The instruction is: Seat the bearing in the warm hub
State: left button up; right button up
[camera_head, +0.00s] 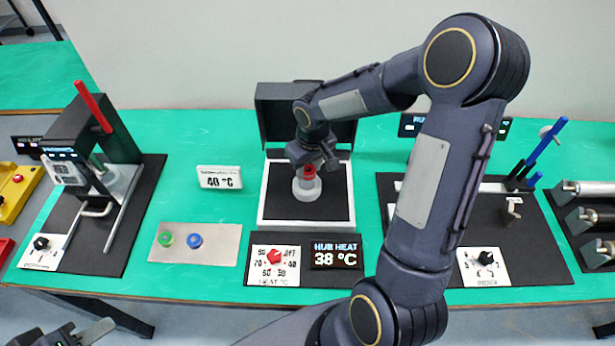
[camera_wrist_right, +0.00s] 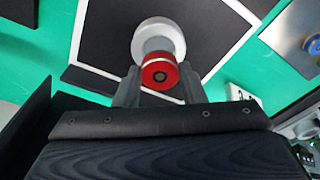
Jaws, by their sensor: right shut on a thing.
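The warm hub, a pale round piece (camera_head: 307,190), stands on a white-framed black pad; it also shows in the right wrist view (camera_wrist_right: 158,30). A red ring-like part with a dark centre (camera_wrist_right: 160,74), which I take as the bearing, is between the fingers of my right gripper (camera_wrist_right: 160,90). In the head view the red bearing (camera_head: 309,171) is over the hub; I cannot tell whether it rests on it or is partly inside. The right gripper (camera_head: 309,166) is shut on it, pointing down. My left gripper (camera_head: 88,333) is at the bottom left edge, partly cut off, away from the hub.
The hub heat display (camera_head: 336,254) reads 38 °C, beside a red dial (camera_head: 274,257). A white sign (camera_head: 220,178) reads 40 °C. Green (camera_head: 165,239) and blue (camera_head: 194,241) rings lie on a plate. A red-handled press (camera_head: 95,140) stands left, a blue-handled fixture (camera_head: 540,155) right.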

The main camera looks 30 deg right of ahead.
aim_at(308, 168)
jog(key=shift+w+f, duration=0.15)
jog(key=shift+f, duration=0.1)
jog(key=f+b, duration=0.2)
jog(key=f, duration=0.1)
jog(key=shift+w+d+f+b, duration=0.1)
jog(key=shift+w+f+b, duration=0.2)
jog(key=shift+f+b, duration=0.1)
jog(key=shift+r, duration=0.1)
jog(key=shift+f+b, duration=0.55)
jog(key=shift+f, duration=0.1)
jog(key=shift+r, duration=0.1)
jog(key=o, duration=1.1)
